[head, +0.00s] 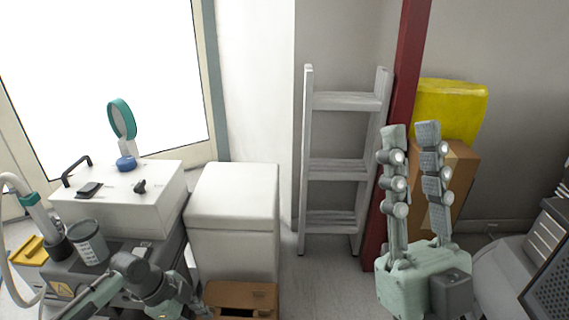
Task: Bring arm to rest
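My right gripper (411,130) stands upright at the right of the head view, with its two long fingers pointing up. The fingers are apart and nothing is between them. Its pale green body is low in the picture, in front of the red post and the cardboard box. My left arm shows dark at the lower left, in front of the grey equipment. Its gripper end (196,300) is small and partly cut off by the bottom edge, near the brown box, and its fingers cannot be made out clearly.
A white cabinet (235,220) and a white unit (112,205) with a teal round-headed device (122,120) stand left. A grey cup (90,243) is nearby. A white ladder (345,168), red post (398,100), yellow container (450,108) and cardboard box (462,172) stand behind my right gripper.

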